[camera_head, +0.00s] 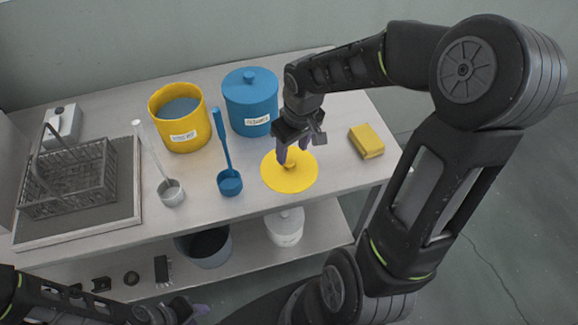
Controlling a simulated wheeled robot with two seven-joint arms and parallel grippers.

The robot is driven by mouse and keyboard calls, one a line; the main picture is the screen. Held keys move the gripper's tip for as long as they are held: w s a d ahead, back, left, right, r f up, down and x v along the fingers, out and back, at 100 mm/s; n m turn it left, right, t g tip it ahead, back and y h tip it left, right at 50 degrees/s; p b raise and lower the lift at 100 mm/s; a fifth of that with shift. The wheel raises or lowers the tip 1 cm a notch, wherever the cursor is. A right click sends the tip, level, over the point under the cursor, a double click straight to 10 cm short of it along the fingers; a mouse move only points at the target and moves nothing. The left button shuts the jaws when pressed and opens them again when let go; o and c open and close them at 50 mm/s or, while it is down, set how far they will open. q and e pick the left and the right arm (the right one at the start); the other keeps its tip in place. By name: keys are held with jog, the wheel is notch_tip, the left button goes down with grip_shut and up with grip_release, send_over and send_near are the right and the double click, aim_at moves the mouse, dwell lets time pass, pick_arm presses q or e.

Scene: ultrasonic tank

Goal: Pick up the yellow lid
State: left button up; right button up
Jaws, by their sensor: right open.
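The yellow lid (275,180) is a flat round disc with a small knob, lying on the table's right part. My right gripper (292,155) points down over the lid, its purple fingertips on either side of the knob. The fingers are open; whether they touch the knob I cannot tell. The fingers partly hide the knob. My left gripper (190,312) is low at the bottom edge, in front of the table and away from the lid; its jaws are too small and partly cut off to judge.
A wire basket (70,180) is at left. A lower shelf (250,250) holds containers.

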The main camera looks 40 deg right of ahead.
aim_at(289, 161)
jog(key=f, duration=0.2)
jog(key=w+f, duration=0.1)
jog(key=f, duration=0.2)
jog(key=shift+a+f+p, duration=0.1)
jog(key=shift+p, duration=0.2)
jog(key=shift+c, duration=0.3)
grip_shut()
dwell(0.5)
